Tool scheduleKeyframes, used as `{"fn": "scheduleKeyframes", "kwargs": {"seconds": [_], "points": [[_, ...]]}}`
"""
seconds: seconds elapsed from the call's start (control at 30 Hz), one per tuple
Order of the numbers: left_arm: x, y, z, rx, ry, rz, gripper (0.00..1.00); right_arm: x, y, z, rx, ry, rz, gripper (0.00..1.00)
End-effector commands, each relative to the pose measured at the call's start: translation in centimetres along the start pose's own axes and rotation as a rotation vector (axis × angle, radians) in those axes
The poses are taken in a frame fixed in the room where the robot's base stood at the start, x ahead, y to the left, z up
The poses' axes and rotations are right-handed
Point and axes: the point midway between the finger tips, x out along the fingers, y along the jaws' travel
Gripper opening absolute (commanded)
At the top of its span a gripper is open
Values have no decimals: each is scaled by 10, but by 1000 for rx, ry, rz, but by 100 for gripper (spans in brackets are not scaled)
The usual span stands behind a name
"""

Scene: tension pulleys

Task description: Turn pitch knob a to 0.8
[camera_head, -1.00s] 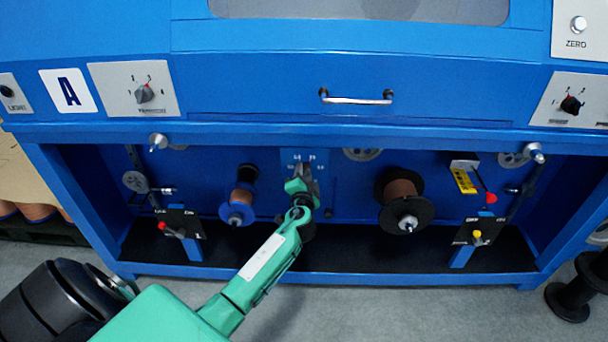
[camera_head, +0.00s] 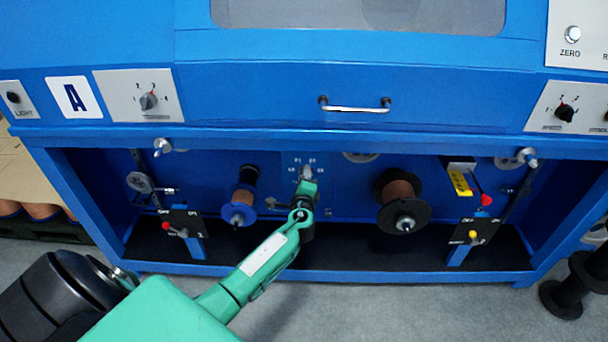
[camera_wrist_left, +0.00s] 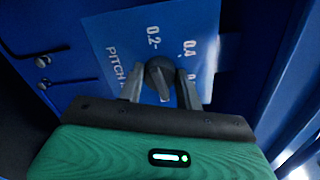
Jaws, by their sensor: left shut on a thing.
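The pitch knob is a dark round knob with a raised grip bar; it shows in the left wrist view (camera_wrist_left: 160,75) on a blue plate (camera_wrist_left: 108,30). The plate reads "PITCH", 0.2, 0.4 and part of another number; the rest is hidden by my gripper. My left gripper (camera_head: 306,184) reaches up to this plate under the machine's blue front. In the left wrist view its two fingers (camera_wrist_left: 161,88) stand on either side of the knob and are shut on it. Which value the knob points to cannot be read. My right gripper is not in view.
A metal drawer handle (camera_head: 355,106) is above. Grey floor is free in front.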

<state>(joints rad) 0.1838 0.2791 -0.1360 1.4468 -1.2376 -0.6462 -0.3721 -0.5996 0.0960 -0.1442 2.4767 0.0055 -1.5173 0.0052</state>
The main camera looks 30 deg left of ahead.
Motion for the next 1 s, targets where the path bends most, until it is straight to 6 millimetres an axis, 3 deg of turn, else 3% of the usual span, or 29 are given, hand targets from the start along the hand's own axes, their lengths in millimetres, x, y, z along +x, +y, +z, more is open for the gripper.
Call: {"fn": "scheduleKeyframes", "kwargs": {"seconds": [0.4,0.97,1.0], "points": [[-1,0,-1,187,1,2,12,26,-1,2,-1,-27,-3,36],[-1,1,-1,212,2,1,12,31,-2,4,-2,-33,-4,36],[-1,1,-1,212,2,1,43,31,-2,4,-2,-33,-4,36]]}}
